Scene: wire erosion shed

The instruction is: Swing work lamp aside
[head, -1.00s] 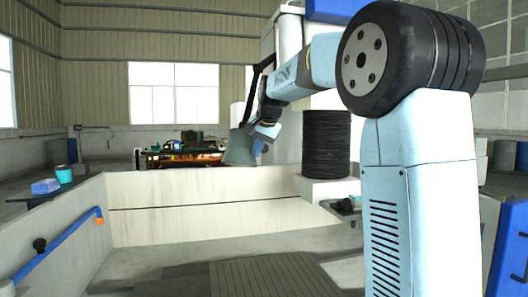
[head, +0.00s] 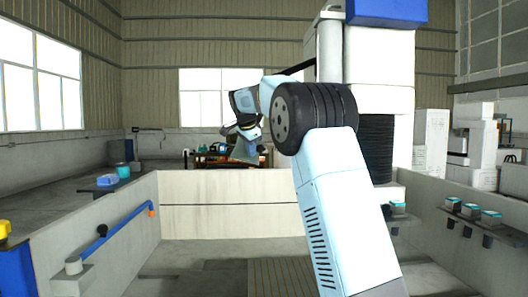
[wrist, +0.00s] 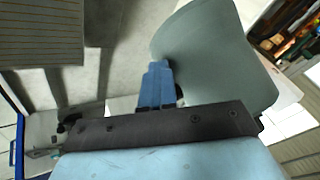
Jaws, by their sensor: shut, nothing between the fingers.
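The work lamp's grey-green conical shade (head: 242,152) hangs over the far side of the tank in the head view. Part of its dark lamp arm (head: 300,68) shows behind my arm, running toward the machine column. My gripper (head: 253,145) is beside the shade on its right. In the wrist view my gripper's blue fingers (wrist: 157,84) are together and empty. The large shade (wrist: 215,55) is just right of them and looks very close. I cannot tell whether they touch. The lamp's joints are mostly hidden by my arm.
The tank's pale back wall (head: 230,205) stands below the lamp. A black cylinder (head: 376,145) and the white machine column (head: 380,65) stand to the right. A blue pipe (head: 125,226) runs along the left wall. The tank's middle is open.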

